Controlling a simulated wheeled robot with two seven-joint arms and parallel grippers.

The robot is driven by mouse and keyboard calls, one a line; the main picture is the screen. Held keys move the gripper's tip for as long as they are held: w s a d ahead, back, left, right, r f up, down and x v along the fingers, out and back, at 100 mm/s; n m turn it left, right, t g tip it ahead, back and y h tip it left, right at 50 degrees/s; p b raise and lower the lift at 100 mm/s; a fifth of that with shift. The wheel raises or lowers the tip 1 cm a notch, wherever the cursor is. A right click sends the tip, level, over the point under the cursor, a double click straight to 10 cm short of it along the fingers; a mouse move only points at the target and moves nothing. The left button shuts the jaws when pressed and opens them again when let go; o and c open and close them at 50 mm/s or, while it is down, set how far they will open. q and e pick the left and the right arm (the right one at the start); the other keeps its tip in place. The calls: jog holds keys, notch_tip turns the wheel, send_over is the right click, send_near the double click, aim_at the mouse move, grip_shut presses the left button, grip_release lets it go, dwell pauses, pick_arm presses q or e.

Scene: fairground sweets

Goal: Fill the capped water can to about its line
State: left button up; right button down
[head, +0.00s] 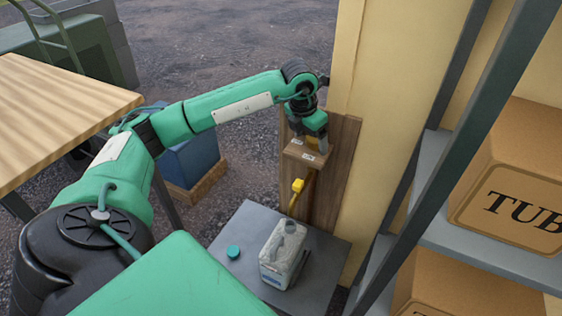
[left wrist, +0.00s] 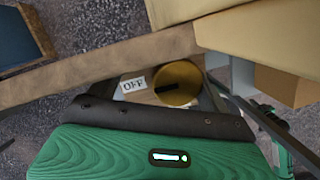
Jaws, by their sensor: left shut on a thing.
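The water can (head: 283,257), a pale greyish container with a handle, stands upright on a grey table (head: 230,222). A teal cap (head: 233,252) lies on the table beside it, to its left. A yellow spout (head: 298,186) sticks out of a wooden board (head: 330,185) above the can. My left gripper (head: 313,133) is at the small wooden box on that board, shut on a round brass knob (left wrist: 178,83). An OFF label (left wrist: 133,85) is beside the knob in the left wrist view. I cannot read the water level. My right gripper is not seen.
A wooden tabletop (head: 50,110) is at the left, with a blue box (head: 190,158) on the ground past it. A dark metal shelf (head: 440,180) with cardboard boxes (head: 520,180) stands at the right. A cream post (head: 385,70) rises behind the board.

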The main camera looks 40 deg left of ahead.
pick_arm(q)
jog(key=shift+s+d+f+m, duration=0.2)
jog(key=shift+d+f+m, duration=0.2)
jog(key=shift+d, duration=0.2)
jog(key=shift+n, duration=0.3)
jog(key=shift+d+r+n+y, duration=0.1)
jog(key=shift+d+n+y, duration=0.1)
jog(key=shift+n, duration=0.5)
jog(key=shift+d+n+y, duration=0.15)
jog(key=shift+n+y, duration=0.05)
jog(key=shift+n, duration=0.5)
jog(key=c, duration=0.6)
jog(key=shift+o, duration=0.2)
